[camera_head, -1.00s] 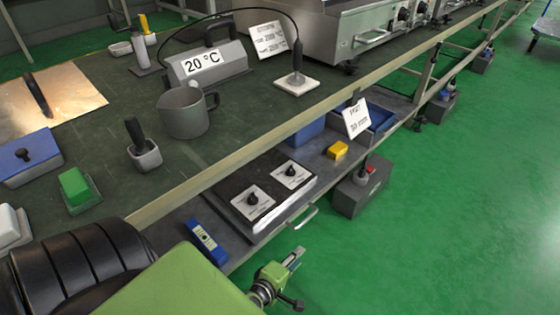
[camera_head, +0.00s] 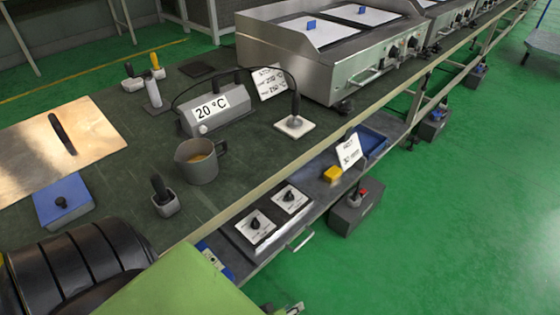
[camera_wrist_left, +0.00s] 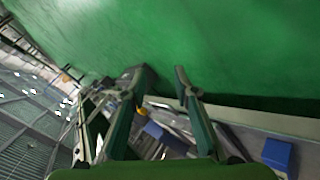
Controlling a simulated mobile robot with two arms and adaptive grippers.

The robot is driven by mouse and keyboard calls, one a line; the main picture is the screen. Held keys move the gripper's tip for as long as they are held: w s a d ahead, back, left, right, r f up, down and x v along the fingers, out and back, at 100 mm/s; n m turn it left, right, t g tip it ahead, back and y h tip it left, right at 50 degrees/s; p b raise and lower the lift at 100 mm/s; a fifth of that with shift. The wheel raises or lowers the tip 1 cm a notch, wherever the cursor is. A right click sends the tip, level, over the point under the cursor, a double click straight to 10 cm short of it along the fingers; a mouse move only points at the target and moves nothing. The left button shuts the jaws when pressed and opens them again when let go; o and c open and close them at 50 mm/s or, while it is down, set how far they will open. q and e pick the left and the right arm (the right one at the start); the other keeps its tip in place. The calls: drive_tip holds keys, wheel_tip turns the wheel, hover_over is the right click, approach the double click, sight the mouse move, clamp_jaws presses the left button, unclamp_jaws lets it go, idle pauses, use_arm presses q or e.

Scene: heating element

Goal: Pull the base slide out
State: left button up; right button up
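A dark box with two white-plated knobs, which looks like the base unit (camera_head: 241,243), sits on the lower shelf under the bench edge. A metal bar handle (camera_head: 300,241) sticks out from its front, toward the aisle. I cannot tell a separate slide from the box. My left gripper (camera_head: 291,309) shows only as a tip at the bottom edge of the head view, below and apart from the handle. My right gripper is not in view.
The bench holds a grey mug (camera_head: 197,172), a 20 °C unit (camera_head: 222,122), a blue block (camera_head: 62,207) and a steel grill (camera_head: 345,75). A yellow block (camera_head: 332,174) and a grey box (camera_head: 352,215) are beyond the base unit. The green floor (camera_head: 450,230) is clear.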

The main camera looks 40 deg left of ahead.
use_arm(q)
drive_tip(key=s+d+r+m+g+p, duration=0.1)
drive_tip(key=s+r+m+g+p, duration=0.1)
drive_tip(key=s+m+p, duration=0.3)
drive_tip(key=s+p, duration=0.2)
drive_tip(key=p, duration=0.1)
drive_tip(key=shift+s+d+r+m, duration=0.25)
drive_tip(key=shift+s+d+m, duration=0.05)
drive_tip(key=shift+s, duration=0.05)
